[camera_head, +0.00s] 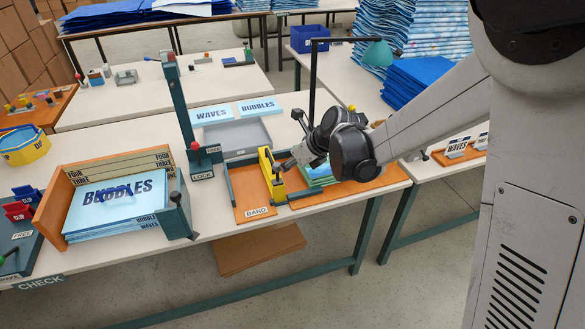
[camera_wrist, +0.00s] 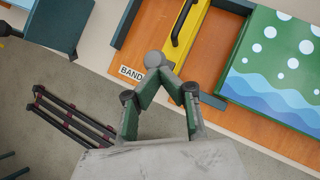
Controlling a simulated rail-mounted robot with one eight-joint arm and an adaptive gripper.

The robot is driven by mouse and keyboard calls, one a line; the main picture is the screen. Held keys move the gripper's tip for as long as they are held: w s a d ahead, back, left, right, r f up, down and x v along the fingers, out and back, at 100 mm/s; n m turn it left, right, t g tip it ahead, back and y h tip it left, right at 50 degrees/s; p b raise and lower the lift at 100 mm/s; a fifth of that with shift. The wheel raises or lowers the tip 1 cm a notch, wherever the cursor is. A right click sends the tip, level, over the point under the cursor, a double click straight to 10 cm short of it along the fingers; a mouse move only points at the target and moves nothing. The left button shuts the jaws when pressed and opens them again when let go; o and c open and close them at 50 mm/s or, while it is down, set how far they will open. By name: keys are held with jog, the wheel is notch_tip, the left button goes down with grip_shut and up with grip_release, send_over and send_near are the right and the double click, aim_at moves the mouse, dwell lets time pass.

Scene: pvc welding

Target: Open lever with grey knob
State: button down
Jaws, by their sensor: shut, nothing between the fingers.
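A round grey knob (camera_wrist: 153,58) shows in the wrist view, right at the tips of my gripper (camera_wrist: 160,72). The fingers are drawn together in a point, with nothing visible between them. Whether they touch the knob, I cannot tell. A yellow bar (camera_wrist: 188,40) with a black handle stands beside the knob on an orange board marked BAND. In the head view my gripper (camera_head: 287,165) is at the right side of the yellow bar (camera_head: 266,172). The knob and its lever are hard to make out there, close to my gripper.
A wooden tray (camera_head: 55,212) with blue BUBBLES sheets stands to the left. A green post (camera_head: 180,105) with a red-knobbed lever and FREE/LOCK plates rises behind. A green printed stack (camera_wrist: 285,60) lies right of the yellow bar. A grey tray (camera_head: 238,137) sits behind the board.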

jog(key=shift+r, duration=0.1)
jog(key=s+d+r+n+h+p, duration=0.2)
jog(key=s+d+r+n, duration=0.4)
jog(key=s+d+r, duration=0.6)
jog(key=s+d+r+n+t+h, duration=0.1)
jog(key=s+d+n+h, duration=0.1)
jog(key=s+d+n, duration=0.4)
jog(key=s+d+r+n+t+h, duration=0.2)
jog(key=s+d+n, duration=0.4)
jog(key=s+n, duration=0.4)
jog(key=n, duration=0.3)
jog(key=shift+s+n+h, duration=0.3)
jog(key=shift+n, duration=0.1)
